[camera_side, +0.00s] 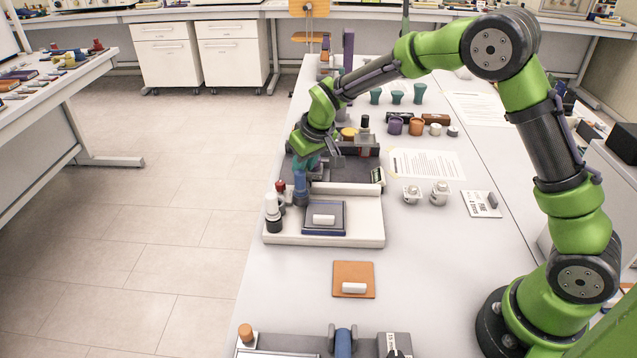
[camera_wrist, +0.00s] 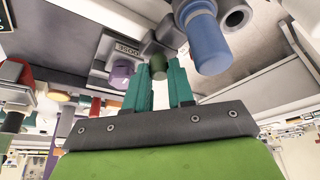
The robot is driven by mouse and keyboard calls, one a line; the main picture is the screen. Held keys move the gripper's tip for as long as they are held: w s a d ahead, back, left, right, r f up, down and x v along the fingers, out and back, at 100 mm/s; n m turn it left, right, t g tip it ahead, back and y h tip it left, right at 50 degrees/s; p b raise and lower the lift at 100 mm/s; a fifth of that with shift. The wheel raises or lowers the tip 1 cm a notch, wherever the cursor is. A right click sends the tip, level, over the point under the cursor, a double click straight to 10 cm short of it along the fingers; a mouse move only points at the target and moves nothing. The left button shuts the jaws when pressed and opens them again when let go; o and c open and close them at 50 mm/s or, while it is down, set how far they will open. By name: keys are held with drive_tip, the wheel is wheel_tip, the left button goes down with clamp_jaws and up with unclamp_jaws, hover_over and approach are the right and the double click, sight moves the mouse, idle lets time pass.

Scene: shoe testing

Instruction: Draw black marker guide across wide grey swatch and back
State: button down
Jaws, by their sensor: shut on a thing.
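My gripper (camera_side: 305,162) is over the far part of the bench, at the dark tray (camera_side: 345,172). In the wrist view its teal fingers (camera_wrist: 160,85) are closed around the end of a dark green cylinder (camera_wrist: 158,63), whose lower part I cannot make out. I cannot tell whether this is the black marker guide. A grey swatch (camera_side: 336,231) with a dark blue edge lies on the pale board (camera_side: 368,236), with a white block (camera_side: 323,219) on it. I cannot tell whether this is the wide grey swatch.
A blue cylinder (camera_side: 300,184) stands close below my gripper; it looms beside the fingers in the wrist view (camera_wrist: 202,42). A white bottle with a black base (camera_side: 273,213) stands at the board's left edge. An orange swatch (camera_side: 353,270) lies nearer. Bare table surrounds it.

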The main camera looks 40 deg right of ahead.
drive_tip(key=c, duration=1)
unclamp_jaws()
drive_tip(key=shift+w+a, duration=0.15)
drive_tip(key=shift+a, duration=0.05)
drive_tip(key=v, duration=1.7)
drive_tip(key=shift+f, duration=0.1)
